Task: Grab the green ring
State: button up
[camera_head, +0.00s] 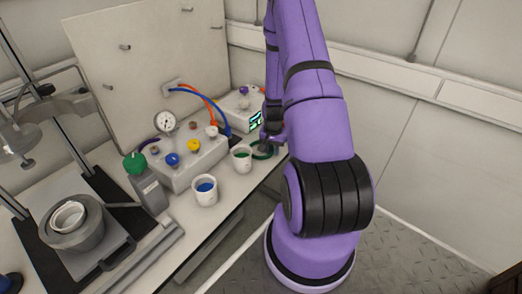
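A dark green ring (263,156) lies near the bench's right edge, just right of a white cup with green contents (241,163). Only part of the ring shows. My purple arm comes down from the top, and its end, my gripper (268,138), is a small dark shape right above the ring. The arm links cover much of it. I cannot tell whether the fingers touch the ring or whether they are open or shut.
A white cup with blue contents (205,194), a green-capped bottle (149,187) and a valve box with gauge (186,160) stand left of the ring. A white device with a lit display (240,105) is behind. A reactor vessel (70,228) is at far left.

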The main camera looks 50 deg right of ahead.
grip_shut()
